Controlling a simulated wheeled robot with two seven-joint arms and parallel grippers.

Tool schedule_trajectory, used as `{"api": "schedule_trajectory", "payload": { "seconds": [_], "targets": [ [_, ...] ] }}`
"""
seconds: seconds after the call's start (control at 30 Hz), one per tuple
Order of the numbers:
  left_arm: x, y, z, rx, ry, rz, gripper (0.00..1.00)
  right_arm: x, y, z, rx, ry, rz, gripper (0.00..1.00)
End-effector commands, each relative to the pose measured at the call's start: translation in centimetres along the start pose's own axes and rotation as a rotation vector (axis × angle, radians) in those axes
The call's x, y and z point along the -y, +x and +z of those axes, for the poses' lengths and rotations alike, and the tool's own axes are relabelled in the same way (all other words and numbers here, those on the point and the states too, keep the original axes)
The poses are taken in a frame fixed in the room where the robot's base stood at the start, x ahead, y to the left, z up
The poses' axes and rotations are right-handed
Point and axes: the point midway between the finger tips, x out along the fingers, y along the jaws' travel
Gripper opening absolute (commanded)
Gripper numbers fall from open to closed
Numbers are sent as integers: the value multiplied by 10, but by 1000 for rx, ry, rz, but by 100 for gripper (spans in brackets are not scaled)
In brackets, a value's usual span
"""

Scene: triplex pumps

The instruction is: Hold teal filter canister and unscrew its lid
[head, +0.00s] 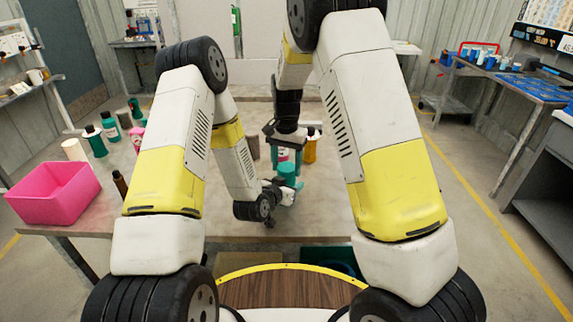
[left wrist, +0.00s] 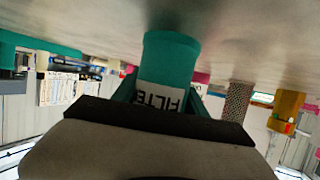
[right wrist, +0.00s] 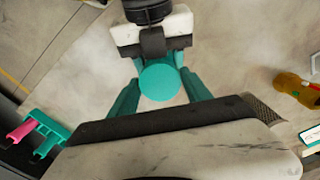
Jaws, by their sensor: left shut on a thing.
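The teal filter canister (left wrist: 170,60) has a white label with dark letters in the left wrist view. In the head view it shows small (head: 287,170) at the middle of the workbench. My left gripper (head: 280,190) is shut on the canister's body from the side. My right gripper (right wrist: 160,76) points down over the canister from above. Its teal fingers stand on both sides of the round teal lid (right wrist: 160,82), close to it; whether they touch it is unclear. The lid's underside and thread are hidden.
A pink bin (head: 55,194) stands at the workbench's left end, near several bottles. An amber bottle (right wrist: 297,90) and a perforated grey cylinder (right wrist: 264,110) stand near the canister. A teal and pink item (right wrist: 36,133) lies at the left in the right wrist view.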

Motion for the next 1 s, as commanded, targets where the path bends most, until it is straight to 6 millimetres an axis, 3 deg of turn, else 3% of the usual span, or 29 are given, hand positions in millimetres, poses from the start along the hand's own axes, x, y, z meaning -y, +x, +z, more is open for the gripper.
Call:
{"api": "schedule_trajectory", "payload": {
  "seconds": [0.03, 0.23, 0.27, 0.37, 0.67, 1.0],
  "targets": [
    [0, 0, 0, -1, 0, 0, 0, 0, 0, 0, 0, 0, 0, 44],
    [0, 0, 0, -1, 0, 0, 0, 0, 0, 0, 0, 0, 0, 5],
    [0, 0, 0, -1, 0, 0, 0, 0, 0, 0, 0, 0, 0, 4],
    [0, 0, 0, -1, 0, 0, 0, 0, 0, 0, 1, -50, -1, 4],
    [0, 0, 0, -1, 0, 0, 0, 0, -1, 0, 1, -527, -2, 4],
    [0, 0, 0, -1, 0, 0, 0, 1, -1, 1, 0, -535, -1, 4]
  ]
}}
